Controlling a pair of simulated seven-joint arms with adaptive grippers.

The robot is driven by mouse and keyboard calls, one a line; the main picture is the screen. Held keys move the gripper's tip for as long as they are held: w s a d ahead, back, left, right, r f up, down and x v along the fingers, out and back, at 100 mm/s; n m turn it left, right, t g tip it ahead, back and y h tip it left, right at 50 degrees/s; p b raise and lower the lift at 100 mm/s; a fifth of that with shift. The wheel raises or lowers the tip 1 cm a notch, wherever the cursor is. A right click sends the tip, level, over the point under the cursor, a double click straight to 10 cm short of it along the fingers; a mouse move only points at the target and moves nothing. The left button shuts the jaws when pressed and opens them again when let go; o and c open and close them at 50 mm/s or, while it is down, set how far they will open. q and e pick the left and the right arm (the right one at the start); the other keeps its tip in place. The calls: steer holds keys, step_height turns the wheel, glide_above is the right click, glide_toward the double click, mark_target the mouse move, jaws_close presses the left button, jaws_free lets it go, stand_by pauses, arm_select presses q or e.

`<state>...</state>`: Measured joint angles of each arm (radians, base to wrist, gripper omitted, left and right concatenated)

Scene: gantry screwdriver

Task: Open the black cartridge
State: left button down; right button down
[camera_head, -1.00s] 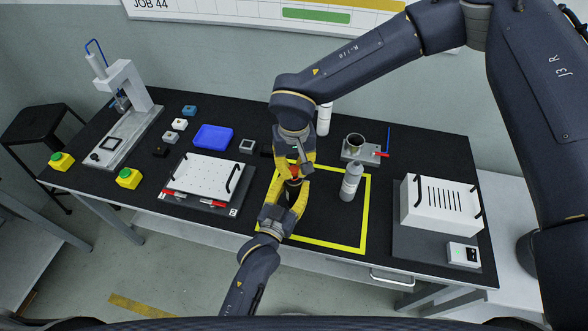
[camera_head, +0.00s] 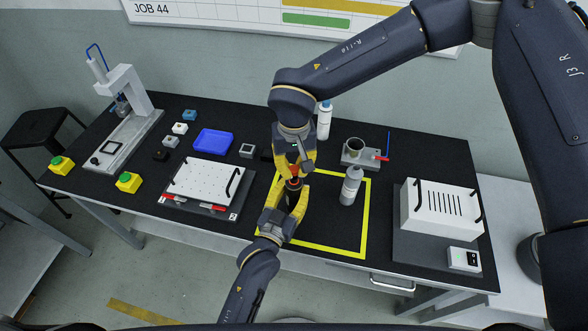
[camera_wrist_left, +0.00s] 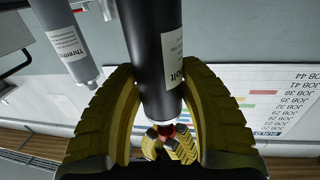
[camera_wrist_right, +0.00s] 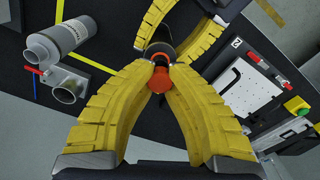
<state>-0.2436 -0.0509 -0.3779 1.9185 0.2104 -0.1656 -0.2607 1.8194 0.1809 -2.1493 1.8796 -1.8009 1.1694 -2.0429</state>
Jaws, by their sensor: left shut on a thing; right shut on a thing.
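The black cartridge (camera_wrist_left: 157,45) is a dark cylinder with a white label, partly readable. My left gripper (camera_head: 287,199) is shut around its body, as the left wrist view shows, with a finger on each side. The right gripper is shut on this cap from above. The cap also shows as a small red spot in the head view (camera_head: 294,183). The fingers hide most of the cartridge in the head view.
A grey labelled bottle (camera_head: 350,186) stands right of the grippers inside the yellow-taped square (camera_head: 365,225). A white perforated plate (camera_head: 205,180) lies left. A white slotted box (camera_head: 441,208) is at right.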

mark_target(294, 169)
steer(key=shift+r, duration=1.6)
arm_select(q)
steer(key=c, duration=0.7)
jaws_free()
steer(key=shift+c, duration=0.2)
